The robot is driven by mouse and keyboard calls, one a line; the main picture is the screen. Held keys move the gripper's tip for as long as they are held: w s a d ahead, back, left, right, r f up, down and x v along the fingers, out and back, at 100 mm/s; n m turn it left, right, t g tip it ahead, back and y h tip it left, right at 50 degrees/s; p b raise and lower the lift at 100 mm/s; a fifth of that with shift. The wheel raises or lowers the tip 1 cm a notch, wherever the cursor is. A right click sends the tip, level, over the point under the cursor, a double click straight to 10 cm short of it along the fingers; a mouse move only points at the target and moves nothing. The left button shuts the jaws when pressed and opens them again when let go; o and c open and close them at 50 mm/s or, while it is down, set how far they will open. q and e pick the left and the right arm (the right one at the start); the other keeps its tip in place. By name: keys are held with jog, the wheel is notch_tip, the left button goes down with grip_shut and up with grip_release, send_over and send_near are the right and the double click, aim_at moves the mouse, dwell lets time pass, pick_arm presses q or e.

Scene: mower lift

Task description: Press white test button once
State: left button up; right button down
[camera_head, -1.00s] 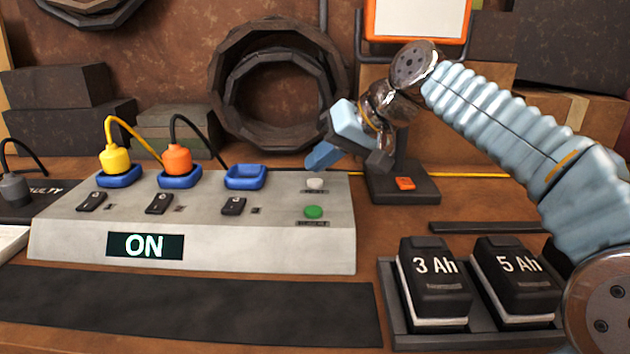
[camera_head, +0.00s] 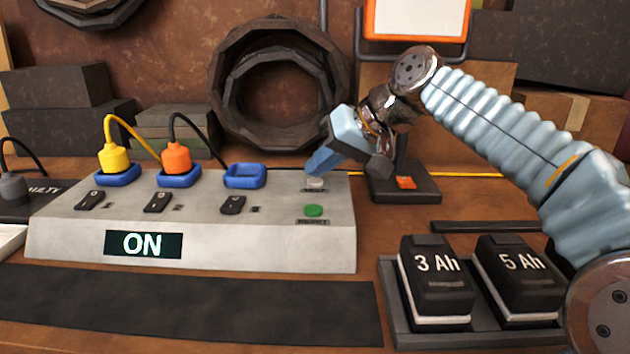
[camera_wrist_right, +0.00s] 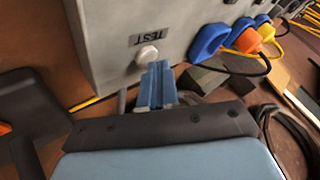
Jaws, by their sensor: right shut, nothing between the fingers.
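The white test button (camera_head: 315,183) is a small round cap at the back right of the grey power box (camera_head: 200,245). In the right wrist view the button (camera_wrist_right: 147,55) sits beside the "TEST" label (camera_wrist_right: 150,40). My right gripper (camera_head: 318,168) is shut and empty. Its blue fingertips are right at the button's far side in the head view and overlap its edge in the wrist view; I cannot tell whether they touch it. A green button (camera_head: 314,210) lies in front of the white one. The box's display (camera_head: 143,244) reads "ON". My left gripper is not in view.
A yellow plug (camera_head: 114,158) and an orange plug (camera_head: 177,158) sit in blue sockets; a third blue socket (camera_head: 245,176) is empty. A black stand (camera_head: 405,190) is close to the right of the box. Batteries marked 3 Ah (camera_head: 436,283) and 5 Ah (camera_head: 520,278) stand front right.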

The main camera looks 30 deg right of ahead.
aim_at(321, 181)
jog(key=shift+f, duration=0.25)
jog(key=shift+r, duration=0.15)
dwell(0.3)
jog(key=shift+r+p, duration=0.6)
jog(key=shift+r, duration=0.1)
notch_tip(321, 181, up, 3)
jog(key=p, duration=0.2)
jog(key=shift+p, duration=0.4)
jog(key=shift+r+b, duration=0.2)
jog(key=shift+b, duration=0.1)
jog(key=shift+r, duration=0.8)
